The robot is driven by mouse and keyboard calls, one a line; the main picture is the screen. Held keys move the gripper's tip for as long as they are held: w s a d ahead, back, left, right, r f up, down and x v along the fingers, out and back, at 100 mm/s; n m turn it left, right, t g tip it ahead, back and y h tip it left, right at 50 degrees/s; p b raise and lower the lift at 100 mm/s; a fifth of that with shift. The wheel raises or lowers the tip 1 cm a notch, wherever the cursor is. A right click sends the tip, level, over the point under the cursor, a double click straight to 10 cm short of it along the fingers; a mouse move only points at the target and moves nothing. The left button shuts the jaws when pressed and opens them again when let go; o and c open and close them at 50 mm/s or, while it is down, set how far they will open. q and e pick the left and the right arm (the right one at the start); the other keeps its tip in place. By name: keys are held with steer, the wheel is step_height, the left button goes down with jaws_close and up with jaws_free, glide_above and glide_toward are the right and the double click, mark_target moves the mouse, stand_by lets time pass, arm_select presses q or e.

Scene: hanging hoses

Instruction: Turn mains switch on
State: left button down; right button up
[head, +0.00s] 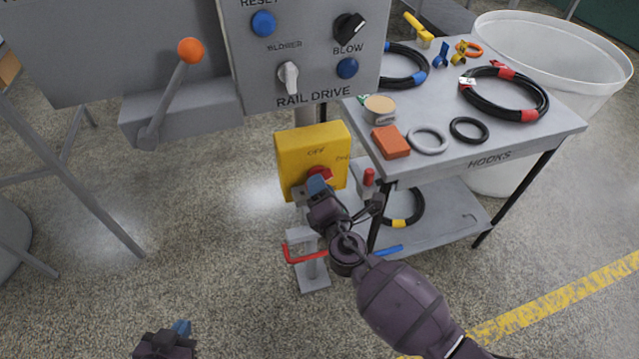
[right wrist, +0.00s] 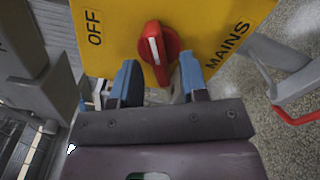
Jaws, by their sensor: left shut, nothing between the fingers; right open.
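The mains switch is a red knob (right wrist: 161,52) with a white mark on the face of a yellow box (head: 288,158). In the right wrist view the word OFF is left of the knob and MAINS is to its right. The white mark stands nearly upright there. My right gripper (right wrist: 158,76) is open, its two blue fingertips on either side of the knob's lower part; I cannot tell if they touch it. In the head view this gripper partly covers the knob (head: 319,173). My left gripper (head: 180,328) is shut and empty at the bottom edge, far from the box.
A grey control panel (head: 245,60) hangs above the box, with an orange-tipped lever (head: 190,50) at left. A grey cart (head: 480,150) with hoses and rings stands close on the right. A red handle (head: 310,260) sits below. Open floor lies left.

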steer(key=shift+w+a, duration=0.25)
steer(key=shift+w, duration=0.4)
steer(key=shift+c, duration=0.3)
jaws_close()
steer(key=m+b, duration=0.3)
steer(key=m, duration=0.2)
steer(key=shift+r+m, duration=0.1)
steer(key=shift+m, duration=0.3)
steer(key=shift+o, duration=0.3)
jaws_free()
